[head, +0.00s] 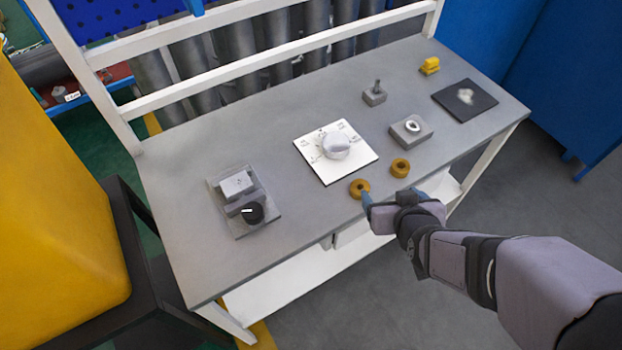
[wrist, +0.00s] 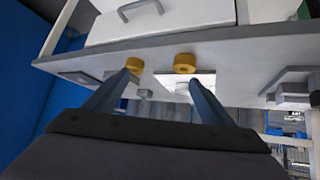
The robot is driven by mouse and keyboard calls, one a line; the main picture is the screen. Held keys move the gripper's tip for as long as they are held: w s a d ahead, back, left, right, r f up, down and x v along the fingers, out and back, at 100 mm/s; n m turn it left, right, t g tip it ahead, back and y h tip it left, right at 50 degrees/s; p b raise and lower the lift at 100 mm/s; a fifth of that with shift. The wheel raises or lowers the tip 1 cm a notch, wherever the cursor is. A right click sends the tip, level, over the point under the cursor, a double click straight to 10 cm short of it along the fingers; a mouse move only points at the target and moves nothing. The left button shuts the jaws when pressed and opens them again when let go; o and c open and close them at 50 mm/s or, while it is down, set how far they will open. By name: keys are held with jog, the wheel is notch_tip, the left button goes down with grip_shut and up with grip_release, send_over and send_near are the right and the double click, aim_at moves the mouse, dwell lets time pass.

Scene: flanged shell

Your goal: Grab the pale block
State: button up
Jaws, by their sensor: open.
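The task's pale block cannot be singled out with certainty. A light grey block (head: 236,185) sits on a grey plate at the left of the table, beside a dark round part. A whitish lumpy piece (head: 466,96) lies on a black mat at the far right. My gripper (head: 390,198) is at the table's front edge, close to two yellow rings and apart from both pale pieces. In the wrist view my gripper (wrist: 161,80) shows two blue fingers spread apart with nothing between them.
Yellow rings (head: 359,188) (head: 400,167) stand near the front edge. A white plate (head: 362,160) with a round white knob (head: 336,146) is mid-table. A grey block with a white ring (head: 411,131), a small grey block with a post (head: 375,95) and a yellow piece (head: 430,65) stand right.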

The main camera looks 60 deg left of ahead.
jog(key=s+a+n+g+y+b, duration=0.15)
jog(key=s+a+n+y, duration=0.35)
jog(key=s+a, duration=0.9)
jog(key=n+g+y, duration=0.1)
jog(key=g, duration=0.2)
send_near(238, 187)
jog(key=shift+t, duration=0.25)
jog(key=w, duration=0.1)
jog(key=w+a+r, duration=0.1)
jog(key=w+r, duration=0.1)
jog(key=shift+w+a+r, duration=0.15)
jog(key=shift+w+a, duration=0.1)
jog(key=shift+a, duration=0.05)
jog(key=shift+s+d+f+b, duration=0.3)
jog(key=shift+s+f, duration=0.1)
jog(key=shift+s, duration=0.2)
jog(key=shift+s+d+f+b, duration=0.15)
jog(key=shift+s+d+f, duration=0.2)
jog(key=shift+s, duration=0.3)
jog(key=shift+s+d+f+m+g, duration=0.2)
jog(key=shift+d+f+m+g, duration=0.1)
jog(key=shift+f+g, duration=0.1)
jog(key=shift+h, duration=0.3)
jog(key=shift+p+x, duration=1.45)
jog(key=shift+x, duration=2.25)
jog(key=shift+s+r, duration=0.1)
jog(key=shift+s, duration=0.1)
jog(key=shift+c, duration=0.7)
jog(key=shift+a+r, duration=0.1)
jog(key=c, duration=1.3)
